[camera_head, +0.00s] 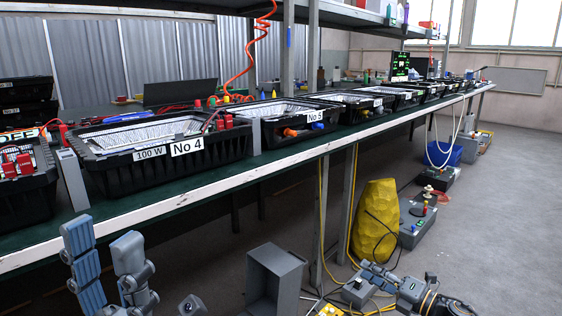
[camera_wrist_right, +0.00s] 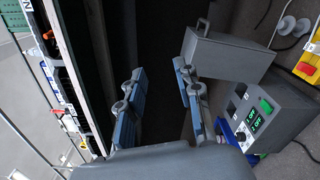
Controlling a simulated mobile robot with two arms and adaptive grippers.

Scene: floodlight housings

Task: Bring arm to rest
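My left gripper (camera_head: 104,245) is low at the left in the head view, in front of the bench edge. Its two blue-padded fingers point up and stand apart, with nothing between them. My right gripper (camera_head: 368,280) is low at the right in the head view, below bench height, its arm coming in from the lower right. The right wrist view shows this gripper (camera_wrist_right: 159,75) with its two fingers apart and a dark empty gap between them. Neither gripper holds anything.
A long bench (camera_head: 190,187) carries several black floodlight housings (camera_head: 220,152). A grey box with green displays (camera_wrist_right: 262,118) is beside my right gripper.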

